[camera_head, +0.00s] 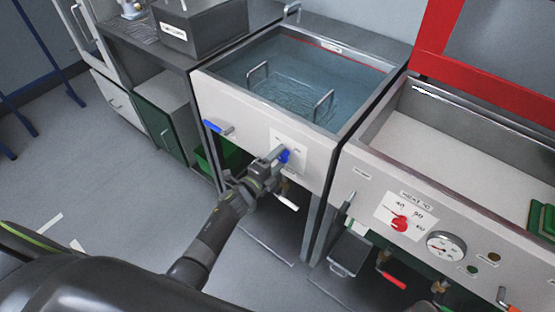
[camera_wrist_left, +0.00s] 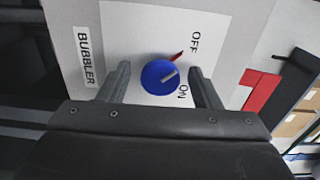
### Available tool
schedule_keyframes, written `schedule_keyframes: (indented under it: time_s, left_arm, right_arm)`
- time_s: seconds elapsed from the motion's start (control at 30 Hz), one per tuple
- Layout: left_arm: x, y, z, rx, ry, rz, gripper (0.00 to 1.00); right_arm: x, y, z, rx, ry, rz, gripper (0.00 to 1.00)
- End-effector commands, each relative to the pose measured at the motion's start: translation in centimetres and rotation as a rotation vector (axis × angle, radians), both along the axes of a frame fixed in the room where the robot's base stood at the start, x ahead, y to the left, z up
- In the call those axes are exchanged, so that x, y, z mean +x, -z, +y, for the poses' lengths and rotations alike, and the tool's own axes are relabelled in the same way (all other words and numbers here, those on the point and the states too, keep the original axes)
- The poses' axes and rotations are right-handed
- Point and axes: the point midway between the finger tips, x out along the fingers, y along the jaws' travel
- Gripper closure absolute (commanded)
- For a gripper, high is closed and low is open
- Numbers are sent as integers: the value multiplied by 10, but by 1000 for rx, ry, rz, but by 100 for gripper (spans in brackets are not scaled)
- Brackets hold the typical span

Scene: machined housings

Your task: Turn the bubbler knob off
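The bubbler knob (camera_head: 285,155) is a small blue dial on a white plate on the front of the water-filled tank (camera_head: 228,113). My left gripper (camera_wrist_left: 160,70) is open, with one finger on each side of the knob and a visible gap to each. In the head view my left gripper (camera_head: 272,161) is right at the knob. My right gripper is not in view.
A blue-handled lever (camera_head: 213,126) is left of the plate, and a white-handled valve (camera_head: 287,201) is below. The heated tank on the right has a red dial (camera_head: 400,223) and a gauge (camera_head: 446,247). A grey box (camera_head: 205,27) stands on the left counter.

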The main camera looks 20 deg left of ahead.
Motion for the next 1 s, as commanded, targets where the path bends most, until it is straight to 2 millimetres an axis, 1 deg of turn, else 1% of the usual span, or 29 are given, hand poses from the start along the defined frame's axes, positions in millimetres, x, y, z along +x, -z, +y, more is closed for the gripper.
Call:
schedule_keyframes:
  time_s: [0.27, 0.37, 0.43, 0.57, 0.8, 1.0]
  left_arm:
    - [-1, 0, 0, 1, 0, -1, 42]
    - [-5, 0, 2, 1, 0, 1, 42]
    - [-12, 0, 5, 1, -1, 1, 42]
    - [-34, 0, 12, 3, -1, 1, 42]
    - [-83, 1, 30, 3, -1, 1, 42]
    - [-124, 2, 45, 3, 0, 2, 42]
  right_arm:
    - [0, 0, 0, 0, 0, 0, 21]
    - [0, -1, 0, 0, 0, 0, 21]
    - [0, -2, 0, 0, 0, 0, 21]
    - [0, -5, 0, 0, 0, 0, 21]
    - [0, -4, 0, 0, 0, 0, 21]
    - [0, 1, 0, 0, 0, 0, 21]
